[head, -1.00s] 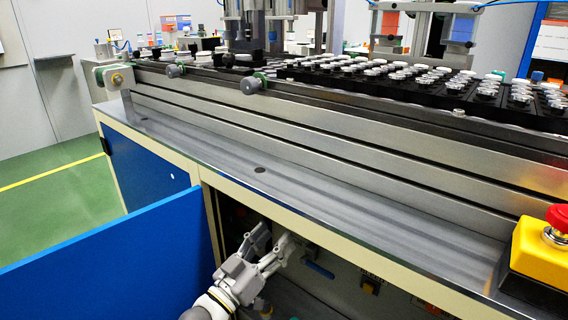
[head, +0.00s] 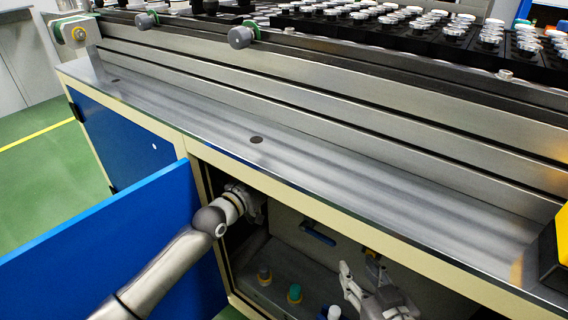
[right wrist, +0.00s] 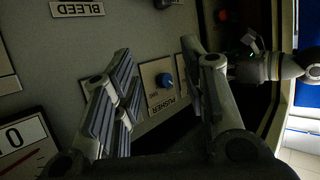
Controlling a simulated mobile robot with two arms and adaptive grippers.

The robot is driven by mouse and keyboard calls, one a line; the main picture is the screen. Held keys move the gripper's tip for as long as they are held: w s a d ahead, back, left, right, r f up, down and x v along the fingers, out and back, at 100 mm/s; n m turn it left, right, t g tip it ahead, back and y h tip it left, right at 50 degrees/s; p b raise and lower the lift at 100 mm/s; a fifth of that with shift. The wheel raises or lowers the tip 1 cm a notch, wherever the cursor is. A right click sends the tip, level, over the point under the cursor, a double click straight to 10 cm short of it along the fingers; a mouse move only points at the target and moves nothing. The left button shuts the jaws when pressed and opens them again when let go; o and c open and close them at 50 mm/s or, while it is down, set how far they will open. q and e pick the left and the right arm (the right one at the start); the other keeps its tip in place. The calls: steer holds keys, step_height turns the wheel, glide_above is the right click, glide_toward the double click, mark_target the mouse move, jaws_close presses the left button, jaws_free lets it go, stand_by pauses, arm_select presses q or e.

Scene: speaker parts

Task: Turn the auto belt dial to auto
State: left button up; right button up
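No dial that I can read as auto belt shows. In the right wrist view, a blue knob (right wrist: 164,80) on a plate labelled "PUSHER" sits on the panel (right wrist: 140,30), seen between the fingers of my right gripper (right wrist: 158,62). The fingers are apart with nothing held. In the head view my right gripper (head: 362,283) is inside the open cabinet, low in front of the panel. My left gripper (head: 254,203) reaches into the cabinet's upper left corner. Its fingers are mostly dark and hidden. My left arm also shows in the right wrist view (right wrist: 270,68).
A blue cabinet door (head: 110,245) stands open at left. The metal ledge (head: 330,175) runs above the opening. A blue handle (head: 318,234) is on the panel. Green (head: 295,293) and white (head: 334,313) fittings stand low inside. A yellow box (head: 555,245) is at far right.

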arm_select(q)
steer(key=shift+b+x, duration=0.55)
steer(key=shift+x, duration=1.5)
arm_select(e)
step_height(320, 180, up, 6)
steer(key=w+a+t+y, duration=0.1)
steer(key=w+t, duration=0.1)
steer(key=t, duration=0.1)
steer(key=shift+a+t, duration=0.15)
steer(key=shift+t, duration=0.25)
arm_select(q)
steer(key=c, duration=1)
steer(key=shift+c, duration=0.2)
